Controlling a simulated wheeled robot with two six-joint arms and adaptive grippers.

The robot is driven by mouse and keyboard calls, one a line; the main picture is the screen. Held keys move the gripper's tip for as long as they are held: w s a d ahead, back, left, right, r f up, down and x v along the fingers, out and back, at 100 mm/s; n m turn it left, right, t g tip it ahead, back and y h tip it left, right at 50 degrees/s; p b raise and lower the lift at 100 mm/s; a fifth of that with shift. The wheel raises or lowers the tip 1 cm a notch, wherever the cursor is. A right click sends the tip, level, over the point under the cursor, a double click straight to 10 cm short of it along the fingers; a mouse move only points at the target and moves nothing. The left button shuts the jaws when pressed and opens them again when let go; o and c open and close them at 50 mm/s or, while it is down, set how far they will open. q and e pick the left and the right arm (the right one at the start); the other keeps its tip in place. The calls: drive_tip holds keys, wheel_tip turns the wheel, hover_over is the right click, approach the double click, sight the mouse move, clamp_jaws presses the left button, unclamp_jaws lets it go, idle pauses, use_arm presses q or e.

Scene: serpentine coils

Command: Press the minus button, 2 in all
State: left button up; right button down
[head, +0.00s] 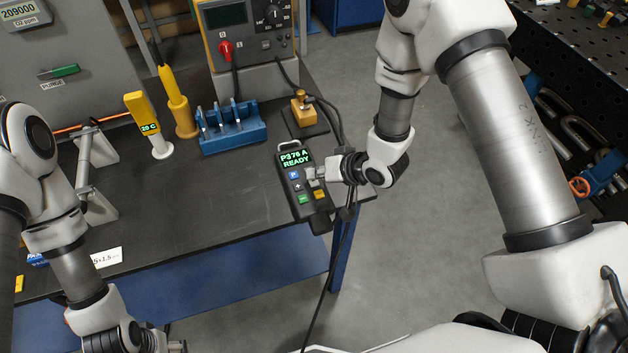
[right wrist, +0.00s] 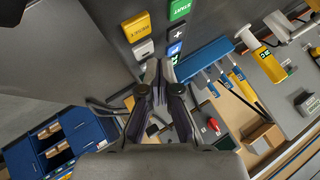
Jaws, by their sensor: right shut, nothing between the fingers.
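The dark handheld control pendant (head: 288,207) lies on the table's right end, its screen reading "P376 A READY". It has a blue P button (head: 294,175), a plus button (head: 298,187), a green button (head: 303,199) and a yellow button (head: 320,194). A pale button (head: 314,183) beside the plus is probably the minus; its sign is unreadable. It also shows in the right wrist view (right wrist: 143,50). My right gripper (head: 311,173) is shut and empty, its tips at the upper buttons; contact is unclear. My left gripper (head: 177,346) is at the bottom edge, partly cut off.
A blue rack (head: 232,137), a yellow probe (head: 180,115), a yellow thermometer (head: 143,118) and a small yellow device on a dark base (head: 303,112) stand behind the pendant. A meter (head: 245,35) stands further back. Black cables run near the pendant. The front tabletop is mostly clear.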

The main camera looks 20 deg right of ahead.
sight(317, 183)
drive_tip(key=shift+f, duration=0.3)
drive_tip(key=shift+f, duration=0.35)
idle(0.4)
drive_tip(key=shift+r+p, duration=0.45)
drive_tip(key=shift+r, duration=0.35)
drive_tip(key=shift+r, duration=0.1)
wheel_tip(317, 183, up, 5)
drive_tip(key=p, duration=0.4)
idle(0.3)
idle(1.5)
